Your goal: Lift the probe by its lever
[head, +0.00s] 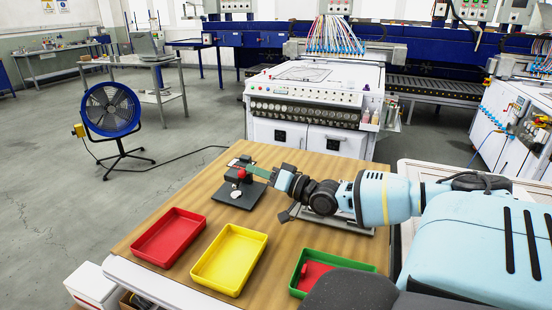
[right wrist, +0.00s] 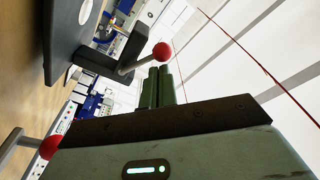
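The probe stand has a dark base plate (head: 224,194) on the wooden table and a dark upright body; in the right wrist view the body (right wrist: 75,40) is at the upper left. A lever with a red ball knob (right wrist: 160,52) sticks out from it. A red knob also shows in the head view (head: 241,173). My right gripper (head: 264,173) reaches in from the right beside the stand. Its green fingers (right wrist: 158,86) lie close together, with their tips just by the lever's ball; I cannot tell whether they touch it. Nothing shows between them. My left gripper is not in view.
A red tray (head: 141,249), a yellow tray (head: 206,281) and a green tray (head: 371,268) holding a red piece (head: 314,277) stand along the front of the table. A second red ball (right wrist: 50,148) shows at the lower left of the right wrist view. A blue fan (head: 111,109) stands on the floor.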

